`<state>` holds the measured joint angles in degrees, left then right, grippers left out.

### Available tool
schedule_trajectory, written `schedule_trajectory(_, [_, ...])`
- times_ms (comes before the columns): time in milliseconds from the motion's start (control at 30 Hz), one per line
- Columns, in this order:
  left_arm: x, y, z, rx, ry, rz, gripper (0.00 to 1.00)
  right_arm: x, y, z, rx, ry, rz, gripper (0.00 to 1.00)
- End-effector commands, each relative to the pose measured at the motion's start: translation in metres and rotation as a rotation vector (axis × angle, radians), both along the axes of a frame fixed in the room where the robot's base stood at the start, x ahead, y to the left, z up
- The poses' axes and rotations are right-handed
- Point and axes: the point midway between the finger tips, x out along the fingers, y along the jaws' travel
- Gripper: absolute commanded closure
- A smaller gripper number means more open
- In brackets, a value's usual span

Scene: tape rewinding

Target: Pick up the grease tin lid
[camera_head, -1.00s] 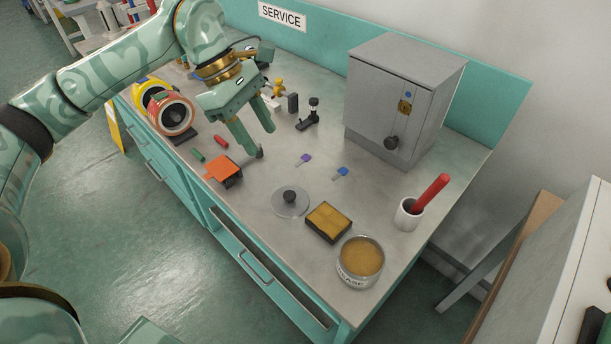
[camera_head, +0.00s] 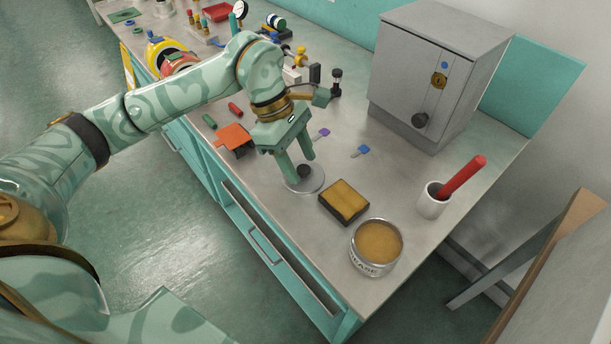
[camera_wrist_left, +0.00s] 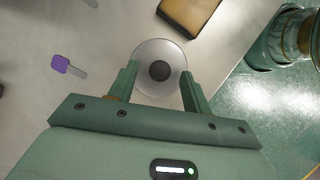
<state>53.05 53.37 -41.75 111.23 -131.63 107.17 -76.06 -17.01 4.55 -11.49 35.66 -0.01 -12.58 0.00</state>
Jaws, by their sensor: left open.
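The grease tin lid (camera_head: 316,184) is a clear-grey disc with a dark round knob (camera_head: 303,171), lying flat on the bench. It also shows in the left wrist view (camera_wrist_left: 160,52), with its knob between and slightly beyond my fingertips. My left gripper (camera_head: 301,170) is open and empty, pointing down over the lid; I cannot tell its exact height above it. The open grease tin (camera_head: 376,247), filled with yellow-brown grease, stands near the front corner of the bench. My right gripper is not in view.
A yellow-topped sponge block (camera_head: 344,202) lies between lid and tin. A white cup (camera_head: 432,201) holds a red-handled tool. A grey cabinet (camera_head: 425,80) stands behind. Purple (camera_head: 322,133) and blue (camera_head: 362,150) keys and an orange-topped item (camera_head: 234,137) lie nearby.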

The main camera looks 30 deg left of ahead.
Motion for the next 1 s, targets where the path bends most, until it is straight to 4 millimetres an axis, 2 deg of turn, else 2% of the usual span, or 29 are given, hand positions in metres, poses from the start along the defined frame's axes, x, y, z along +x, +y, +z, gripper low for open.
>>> schedule_trajectory(100, [0.0, -0.004, -0.01, 0.0, 0.0, 0.0, 0.51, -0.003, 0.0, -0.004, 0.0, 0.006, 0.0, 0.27])
schedule_trajectory(300, [0.0, -0.004, -0.01, 0.0, -0.002, 0.001, 0.51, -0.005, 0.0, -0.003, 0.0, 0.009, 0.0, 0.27])
schedule_trajectory(333, [0.0, -0.004, -0.01, 0.0, -0.002, 0.001, 0.54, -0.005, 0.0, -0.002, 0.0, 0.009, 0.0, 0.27])
schedule_trajectory(500, [0.0, -0.004, -0.009, 0.0, -0.002, 0.001, 0.99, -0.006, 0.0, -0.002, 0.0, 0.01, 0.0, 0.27])
schedule_trajectory(833, [0.001, -0.004, -0.007, 0.0, -0.003, 0.001, 1.0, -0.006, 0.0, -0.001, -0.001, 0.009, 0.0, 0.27])
schedule_trajectory(1000, [0.001, -0.004, 0.012, 0.0, -0.007, 0.002, 1.0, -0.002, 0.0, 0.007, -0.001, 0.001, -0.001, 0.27])
